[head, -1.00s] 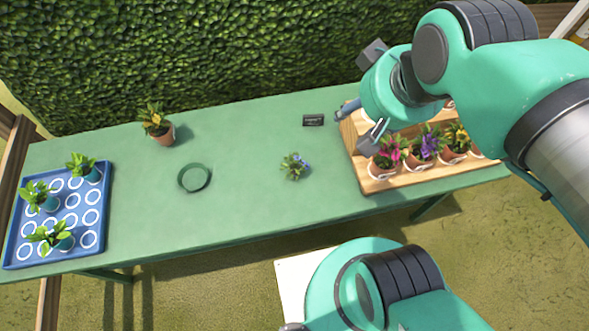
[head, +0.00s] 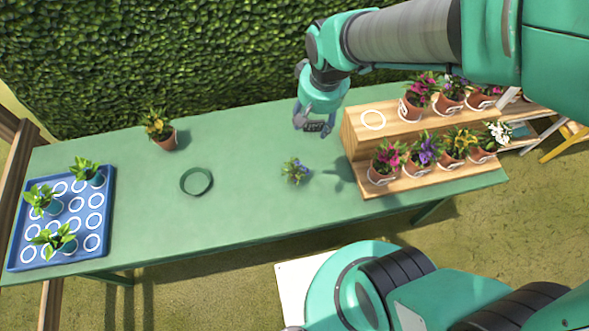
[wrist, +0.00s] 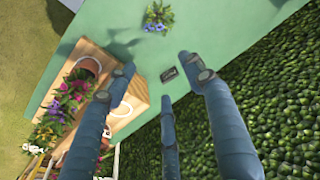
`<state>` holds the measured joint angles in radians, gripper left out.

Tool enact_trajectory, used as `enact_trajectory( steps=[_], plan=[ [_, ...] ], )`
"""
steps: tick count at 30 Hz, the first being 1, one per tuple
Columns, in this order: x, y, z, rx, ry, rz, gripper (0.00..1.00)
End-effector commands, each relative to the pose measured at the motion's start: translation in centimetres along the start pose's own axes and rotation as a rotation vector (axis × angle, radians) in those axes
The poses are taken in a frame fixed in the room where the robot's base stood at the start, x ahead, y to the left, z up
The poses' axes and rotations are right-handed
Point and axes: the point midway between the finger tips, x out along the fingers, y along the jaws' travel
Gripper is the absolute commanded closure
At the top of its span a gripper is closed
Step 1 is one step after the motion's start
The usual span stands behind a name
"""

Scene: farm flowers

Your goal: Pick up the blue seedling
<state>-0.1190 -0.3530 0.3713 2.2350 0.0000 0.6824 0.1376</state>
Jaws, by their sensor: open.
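The blue seedling (head: 295,170) is a small green plant with blue-violet flowers, without a visible pot, on the green table near its middle. In the wrist view the blue seedling (wrist: 158,16) shows at the top, beyond the fingertips. My gripper (head: 314,122) is above the back of the table, behind and slightly right of the seedling in the head view. In the wrist view its fingers (wrist: 160,82) are spread apart with nothing between them. The gripper does not touch the seedling.
A wooden stepped stand (head: 360,140) with several potted flowers is at the right. A green ring (head: 196,182), a potted orange-flowered plant (head: 160,130) and a blue tray (head: 108,205) with seedlings are left. The hedge (head: 200,50) stands behind.

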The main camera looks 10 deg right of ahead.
Motion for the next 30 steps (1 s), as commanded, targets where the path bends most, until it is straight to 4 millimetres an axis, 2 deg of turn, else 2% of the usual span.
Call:
enact_trajectory(
  steps=[1, 9, 15, 21, 30],
  plan=[
    [1.8, -0.4, -0.1, -0.001, -0.028, 0.002, 0.47],
    [11.0, -2.5, 0.1, 0.006, -0.134, 0.015, 0.47],
    [15.9, -3.5, 1.1, 0.010, -0.186, 0.025, 0.47],
    [17.7, -3.8, 1.6, 0.012, -0.203, 0.029, 0.47],
    [17.8, -3.8, 1.6, 0.013, -0.204, 0.030, 0.47]
  ],
)
